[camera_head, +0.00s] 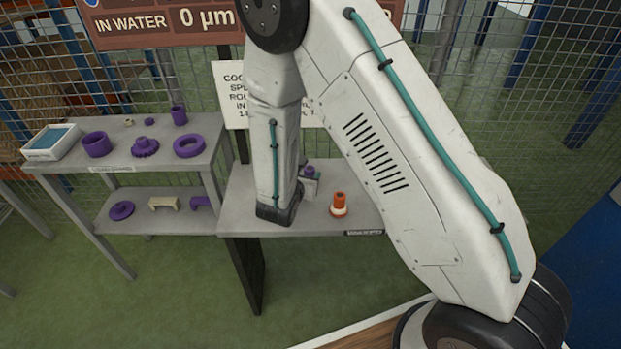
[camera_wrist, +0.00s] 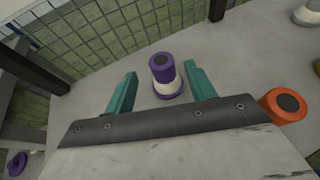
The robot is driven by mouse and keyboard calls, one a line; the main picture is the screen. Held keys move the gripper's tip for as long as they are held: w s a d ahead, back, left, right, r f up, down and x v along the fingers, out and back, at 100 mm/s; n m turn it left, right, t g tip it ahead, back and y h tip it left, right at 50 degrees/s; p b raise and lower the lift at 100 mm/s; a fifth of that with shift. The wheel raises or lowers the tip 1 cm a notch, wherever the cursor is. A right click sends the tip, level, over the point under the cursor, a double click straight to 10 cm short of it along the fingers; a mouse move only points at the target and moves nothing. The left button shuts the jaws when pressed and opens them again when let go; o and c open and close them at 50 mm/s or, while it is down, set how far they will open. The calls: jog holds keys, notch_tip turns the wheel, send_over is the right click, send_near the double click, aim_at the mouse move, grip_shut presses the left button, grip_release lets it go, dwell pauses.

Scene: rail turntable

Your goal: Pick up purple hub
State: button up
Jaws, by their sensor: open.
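The purple hub (camera_wrist: 163,68) stands upright on the grey table in the wrist view, with a dark round top, a pale collar and a wider purple base. A small purple part that looks like it shows in the head view (camera_head: 309,170), partly hidden by my arm. My gripper (camera_wrist: 161,72) is open, its two teal fingers apart on the left and right of the hub in the picture. I see no contact. I cannot tell how far the fingertips are above the table. The head view does not show the fingers.
A similar orange part (camera_wrist: 284,105) stands to the right of my gripper, also in the head view (camera_head: 339,203). A wire mesh fence (camera_wrist: 100,40) rises behind. A shelf table (camera_head: 110,170) at left holds several purple parts and a white-blue box (camera_head: 52,143).

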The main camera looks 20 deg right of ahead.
aim_at(309, 171)
jog(key=x, duration=0.4)
jog(key=shift+d+r, duration=0.15)
jog(key=shift+d, duration=0.15)
grip_shut()
jog(key=shift+r, duration=0.1)
